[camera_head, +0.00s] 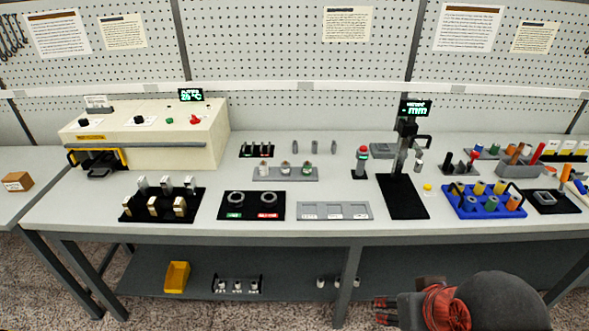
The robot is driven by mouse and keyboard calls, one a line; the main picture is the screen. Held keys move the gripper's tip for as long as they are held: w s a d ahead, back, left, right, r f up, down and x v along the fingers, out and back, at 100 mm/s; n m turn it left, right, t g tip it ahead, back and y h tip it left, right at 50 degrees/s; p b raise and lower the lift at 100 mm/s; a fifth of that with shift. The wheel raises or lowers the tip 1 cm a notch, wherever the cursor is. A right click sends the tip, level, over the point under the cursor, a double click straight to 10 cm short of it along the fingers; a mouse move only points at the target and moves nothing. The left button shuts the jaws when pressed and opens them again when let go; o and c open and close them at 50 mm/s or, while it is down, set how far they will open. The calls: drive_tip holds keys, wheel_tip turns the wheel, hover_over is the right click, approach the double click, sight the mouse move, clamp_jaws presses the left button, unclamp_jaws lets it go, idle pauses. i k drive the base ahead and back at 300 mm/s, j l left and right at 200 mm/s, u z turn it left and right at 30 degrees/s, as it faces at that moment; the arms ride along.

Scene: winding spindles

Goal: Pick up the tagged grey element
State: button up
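Three small grey pieces, the left one (264,169), the middle one (285,169) and the right one (307,170), stand on a grey tray (258,178) mid-table. Small coloured marks show near them, too small to read. Three plain grey upright pieces (312,147) stand behind, spaced apart on the bare table. I cannot tell for sure which grey piece is the tagged one. My gripper (380,311) is at the bottom, in front of the table and far from these pieces. Its two fingers point left, apart, with nothing seen between them.
A cream machine (145,132) stands at the left. A black stand (405,170) with a display rises right of the middle. A blue rack (485,203) holds coloured spools at the right. A yellow bin (177,277) sits on the lower shelf.

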sight(285, 166)
drive_tip(key=i+l+u, duration=0.1)
drive_tip(key=i+l, duration=0.15)
drive_tip(key=i, duration=0.25)
drive_tip(key=i+l+u, duration=0.1)
drive_tip(key=i+l, duration=0.2)
drive_tip(key=i, duration=0.2)
drive_tip(key=i+l, duration=0.35)
drive_tip(key=i+u, duration=0.05)
drive_tip(key=i, duration=0.05)
